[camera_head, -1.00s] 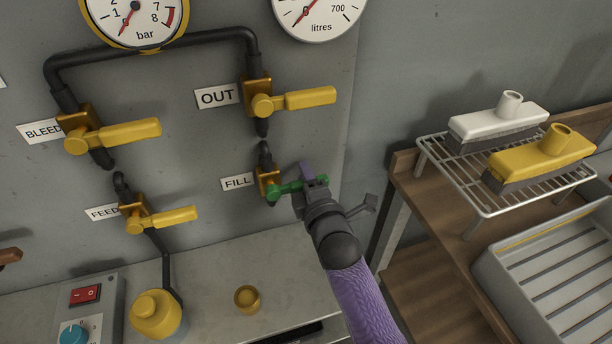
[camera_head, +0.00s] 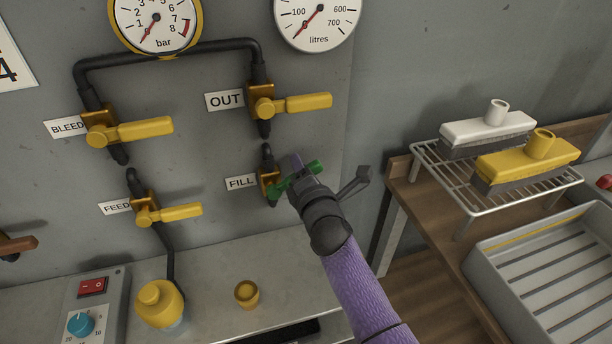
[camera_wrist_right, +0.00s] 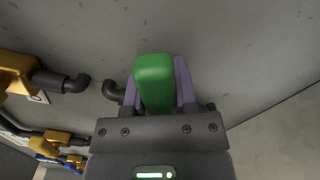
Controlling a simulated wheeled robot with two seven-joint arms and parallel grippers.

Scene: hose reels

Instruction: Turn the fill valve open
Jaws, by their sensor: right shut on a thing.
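The fill valve has a green lever (camera_head: 313,168) on a brass body (camera_head: 269,184), to the right of the FILL label (camera_head: 241,182). The lever points right and tilts upward. My right gripper (camera_head: 297,171) is shut on the green lever, and its fingers partly hide it. In the right wrist view the green lever (camera_wrist_right: 154,82) sits between the two purple fingers. My left gripper is not in view.
Yellow levers of the OUT (camera_head: 305,103), BLEED (camera_head: 145,129) and FEED (camera_head: 182,212) valves stick out nearby. A yellow bottle (camera_head: 160,303) and small yellow cup (camera_head: 247,293) stand on the counter. A rack with brushes (camera_head: 470,190) is at right.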

